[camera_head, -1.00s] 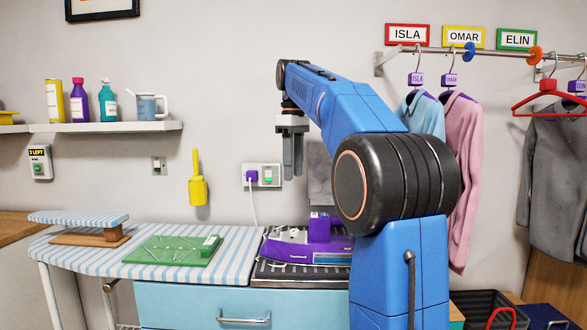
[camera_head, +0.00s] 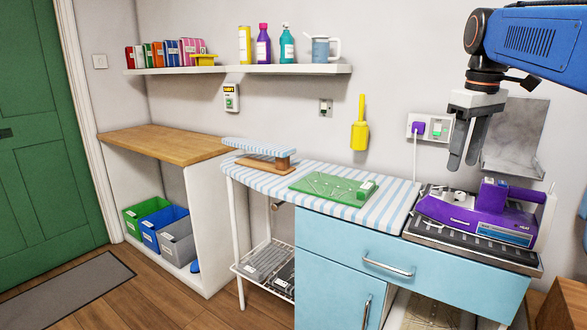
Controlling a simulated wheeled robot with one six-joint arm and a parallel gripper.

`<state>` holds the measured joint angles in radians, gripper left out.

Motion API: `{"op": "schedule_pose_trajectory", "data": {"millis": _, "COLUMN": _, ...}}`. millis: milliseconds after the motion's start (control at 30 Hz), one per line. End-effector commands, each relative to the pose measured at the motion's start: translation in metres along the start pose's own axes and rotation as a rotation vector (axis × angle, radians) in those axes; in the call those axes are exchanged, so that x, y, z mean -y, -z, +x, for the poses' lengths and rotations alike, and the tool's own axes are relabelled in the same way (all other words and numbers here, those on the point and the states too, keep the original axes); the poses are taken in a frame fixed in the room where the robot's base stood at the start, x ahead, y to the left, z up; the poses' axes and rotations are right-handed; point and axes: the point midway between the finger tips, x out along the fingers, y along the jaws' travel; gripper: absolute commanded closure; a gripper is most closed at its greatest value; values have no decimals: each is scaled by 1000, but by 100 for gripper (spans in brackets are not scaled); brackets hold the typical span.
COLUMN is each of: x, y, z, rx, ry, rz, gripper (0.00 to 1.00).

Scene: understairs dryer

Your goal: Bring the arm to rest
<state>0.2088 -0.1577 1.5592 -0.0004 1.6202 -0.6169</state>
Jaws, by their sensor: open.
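My gripper (camera_head: 465,161) is in the upper right of the head view. It points down, with its two grey fingers apart and nothing between them. It hangs in the air in front of the wall socket (camera_head: 430,128) and above the purple iron (camera_head: 478,212). The iron rests on its dark stand at the right end of the striped ironing board (camera_head: 395,210). My blue arm (camera_head: 535,45) comes in from the right edge, and most of it is out of view.
A green board (camera_head: 333,188) and a small sleeve board (camera_head: 258,150) sit on the ironing board. A shelf (camera_head: 240,69) holds bottles and books. Left are a wooden counter (camera_head: 165,143), several bins, a mat (camera_head: 68,292) and a green door (camera_head: 38,140). Floor before the counter is clear.

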Motion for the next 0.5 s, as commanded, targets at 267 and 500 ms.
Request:
{"op": "schedule_pose_trajectory", "data": {"millis": 267, "x": 65, "y": -51, "z": 54, "rx": -76, "ry": -33, "rz": 111, "gripper": 58}}
{"op": "schedule_pose_trajectory", "data": {"millis": 500, "x": 115, "y": -98, "z": 113, "rx": -149, "ry": -49, "rz": 211, "gripper": 58}}
